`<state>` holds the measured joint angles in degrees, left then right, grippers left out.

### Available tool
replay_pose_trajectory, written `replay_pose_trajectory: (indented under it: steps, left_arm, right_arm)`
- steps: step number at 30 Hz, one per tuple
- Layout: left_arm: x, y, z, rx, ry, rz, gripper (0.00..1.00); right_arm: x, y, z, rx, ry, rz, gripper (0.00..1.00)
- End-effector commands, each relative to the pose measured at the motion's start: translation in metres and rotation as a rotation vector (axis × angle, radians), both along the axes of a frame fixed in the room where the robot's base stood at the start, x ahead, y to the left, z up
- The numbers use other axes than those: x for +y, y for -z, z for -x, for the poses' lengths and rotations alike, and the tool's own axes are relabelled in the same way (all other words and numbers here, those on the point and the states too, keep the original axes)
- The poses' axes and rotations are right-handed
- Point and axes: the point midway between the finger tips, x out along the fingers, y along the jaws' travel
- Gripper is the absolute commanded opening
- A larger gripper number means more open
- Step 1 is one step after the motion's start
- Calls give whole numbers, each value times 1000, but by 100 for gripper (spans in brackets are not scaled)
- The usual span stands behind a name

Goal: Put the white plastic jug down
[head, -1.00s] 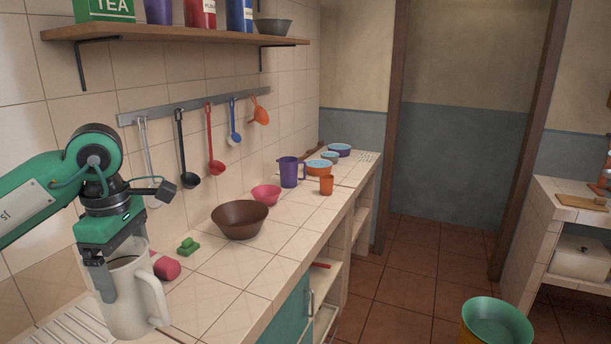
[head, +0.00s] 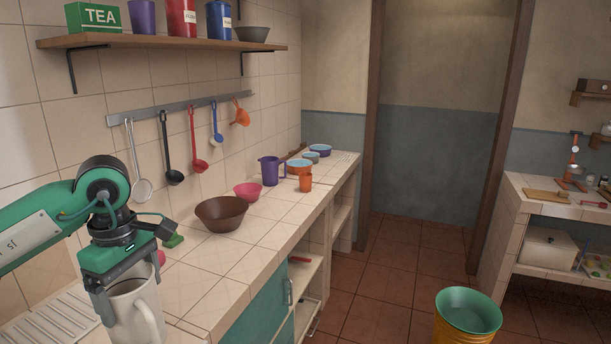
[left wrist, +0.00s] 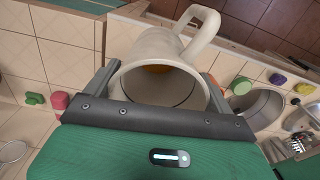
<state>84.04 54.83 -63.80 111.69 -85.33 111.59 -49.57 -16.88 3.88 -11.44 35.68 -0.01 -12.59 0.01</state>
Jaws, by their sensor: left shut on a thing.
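The white plastic jug (head: 140,312) is in my left gripper (head: 122,290), at the lower left of the head view. My right gripper is not in view.
The tiled counter (head: 195,290) has a ribbed drainboard (head: 50,335) at left. A green block (head: 174,240), brown bowl (head: 221,214), pink bowl (head: 247,192) and purple jug (head: 270,170) stand farther back. The counter front is clear. A yellow bucket (head: 466,325) stands on the floor.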

Motion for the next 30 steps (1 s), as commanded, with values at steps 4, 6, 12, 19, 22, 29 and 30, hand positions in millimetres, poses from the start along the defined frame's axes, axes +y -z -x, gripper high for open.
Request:
replay_pose_trajectory:
  steps: [4, 6, 12, 19, 22, 29, 30]
  left_arm:
    - [-10, 22, -2, 3, 154, -3, 45]
    - [-16, 36, -3, 5, 252, -4, 45]
    - [-38, 84, -2, 9, 602, -2, 45]
    - [-61, 134, 6, 8, 993, 7, 45]
    - [-69, 150, 9, 4, 1121, 11, 45]
    - [-78, 167, 14, -1, 1273, 17, 45]
    - [-79, 168, 15, -1, 1281, 18, 45]
  right_arm:
    - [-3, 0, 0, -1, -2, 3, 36]
    - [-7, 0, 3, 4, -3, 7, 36]
    - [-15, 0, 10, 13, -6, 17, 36]
    - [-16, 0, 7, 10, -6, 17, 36]
    - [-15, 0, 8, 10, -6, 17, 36]
    - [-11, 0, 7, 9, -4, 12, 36]
    - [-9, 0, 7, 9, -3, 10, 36]
